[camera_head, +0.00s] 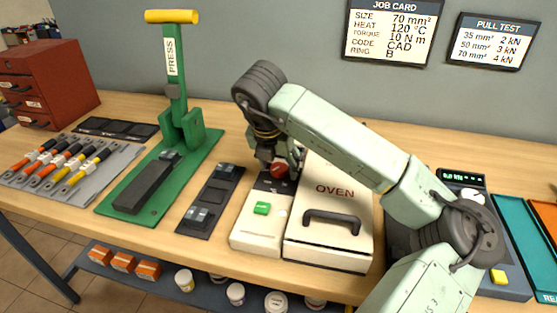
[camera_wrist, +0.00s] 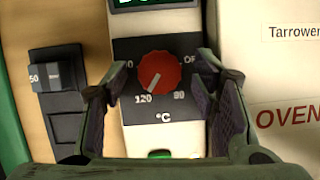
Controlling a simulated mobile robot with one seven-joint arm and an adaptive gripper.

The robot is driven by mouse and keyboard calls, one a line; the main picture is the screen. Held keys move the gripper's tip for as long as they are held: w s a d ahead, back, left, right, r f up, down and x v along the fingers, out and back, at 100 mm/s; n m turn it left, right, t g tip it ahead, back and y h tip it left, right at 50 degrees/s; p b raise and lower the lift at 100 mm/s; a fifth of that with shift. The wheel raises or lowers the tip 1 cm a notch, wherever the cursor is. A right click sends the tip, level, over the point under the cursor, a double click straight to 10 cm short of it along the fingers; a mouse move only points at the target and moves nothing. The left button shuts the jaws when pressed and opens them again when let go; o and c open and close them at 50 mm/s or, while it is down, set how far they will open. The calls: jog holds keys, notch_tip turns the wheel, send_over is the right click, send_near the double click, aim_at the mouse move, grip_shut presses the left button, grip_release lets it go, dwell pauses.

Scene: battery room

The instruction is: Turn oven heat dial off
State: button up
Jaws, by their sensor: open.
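The oven heat dial (camera_wrist: 159,71) is a round red knob on a dark plate. In the wrist view its white mark points to the lower left, toward 120; 90 is at the lower right and a partly hidden OFF label at the upper right. In the head view the dial (camera_head: 280,170) shows on the white control panel (camera_head: 250,232) left of the oven (camera_head: 335,190). My gripper (camera_wrist: 161,84) is open, one finger on each side of the dial. I cannot tell whether either finger touches it. In the head view my gripper (camera_head: 272,154) is over the panel's far end.
A green button (camera_head: 262,208) sits in front of the dial. A dark strip with small blocks (camera_head: 210,199) and a green press (camera_head: 180,125) stand to the left. The oven's dark handle (camera_head: 331,220) juts up beside the panel. Cable lugs lie on a grey tray (camera_head: 105,178) at far left.

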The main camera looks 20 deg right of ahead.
jog(key=shift+f, duration=0.15)
jog(key=c, duration=1.2)
jog(key=shift+o, duration=0.2)
jog(key=shift+f+b, duration=0.1)
jog(key=shift+b, duration=0.35)
